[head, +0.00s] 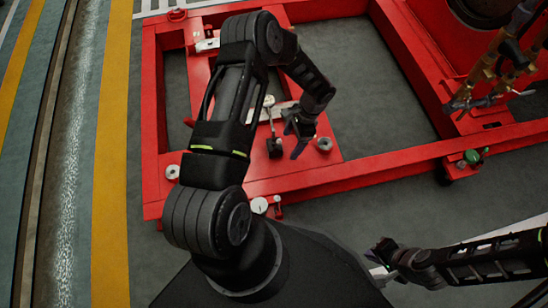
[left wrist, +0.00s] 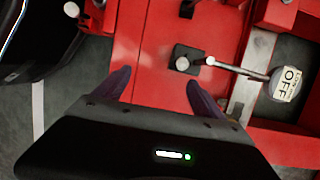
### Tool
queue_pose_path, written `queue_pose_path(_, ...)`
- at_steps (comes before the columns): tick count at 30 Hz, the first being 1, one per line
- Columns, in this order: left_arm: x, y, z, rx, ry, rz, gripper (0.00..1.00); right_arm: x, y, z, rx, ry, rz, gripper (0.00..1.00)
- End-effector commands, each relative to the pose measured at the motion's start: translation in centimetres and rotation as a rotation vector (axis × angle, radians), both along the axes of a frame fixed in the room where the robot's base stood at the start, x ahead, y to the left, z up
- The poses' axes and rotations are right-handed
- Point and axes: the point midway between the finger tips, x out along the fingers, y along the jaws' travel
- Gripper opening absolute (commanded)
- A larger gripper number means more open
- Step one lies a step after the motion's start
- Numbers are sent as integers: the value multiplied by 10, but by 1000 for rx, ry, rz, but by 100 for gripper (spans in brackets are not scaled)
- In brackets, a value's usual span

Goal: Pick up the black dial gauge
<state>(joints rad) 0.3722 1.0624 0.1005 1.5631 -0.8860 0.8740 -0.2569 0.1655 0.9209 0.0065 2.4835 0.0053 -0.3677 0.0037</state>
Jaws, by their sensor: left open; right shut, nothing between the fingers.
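A black square block (head: 274,148) with a silver knob stands on the red plate. A thin rod runs from it to a round pale face (head: 268,101). This is the only black gauge-like piece I can make out. My right gripper (head: 376,250) is shut and empty, away at lower right.
The red frame (head: 390,153) surrounds open floor. Silver cylinders stand on the plate at right (head: 324,144) and left (head: 173,171). A white disc (head: 259,205) and a red pin (head: 277,203) sit at the near edge. Brass-coloured pipes (head: 485,72) rise at right.

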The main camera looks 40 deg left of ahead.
Motion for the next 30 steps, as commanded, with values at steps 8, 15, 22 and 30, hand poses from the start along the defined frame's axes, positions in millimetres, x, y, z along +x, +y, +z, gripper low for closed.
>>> queue_pose_path(8,12,46,-9,109,34,-37,80,2,-2,-23,-3,-5,-4,0)
queue_pose_path(15,12,46,-9,107,34,-36,80,2,-1,-22,-3,-4,-4,0)
queue_pose_path(22,6,50,-29,105,34,-33,80,3,-1,-30,-3,-6,-5,0)
queue_pose_path(30,4,51,-33,105,33,-36,80,3,-1,-31,-3,-8,-5,0)
